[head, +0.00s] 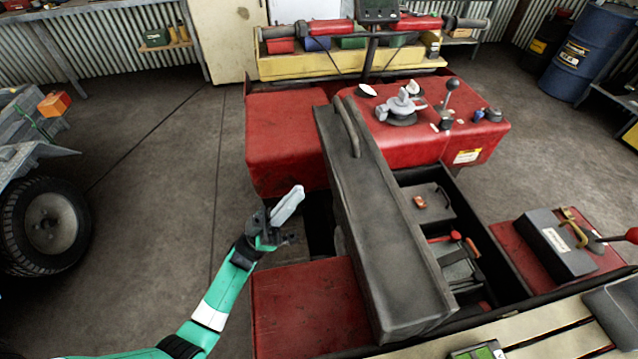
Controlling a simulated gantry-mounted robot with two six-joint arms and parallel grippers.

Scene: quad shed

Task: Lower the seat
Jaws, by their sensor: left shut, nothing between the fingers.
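The seat (385,230) is a long dark grey slab with a grab handle (348,128) at its far end. It stands raised on its edge along the left side of an open bay (480,255) in the red quad. My left gripper (289,204) is shut and empty. It is just left of the seat, apart from it as far as I can tell, above the gap between the red body panels. The seat's left face and lower edge are partly hidden. My right gripper is not in view.
In the bay lie a dark box (428,200) and a red-handled item (456,238). A black case (556,245) sits on the right red panel. Handlebars (325,30) and a lever (451,92) stand at the front. The floor at left is clear up to a trailer wheel (47,225).

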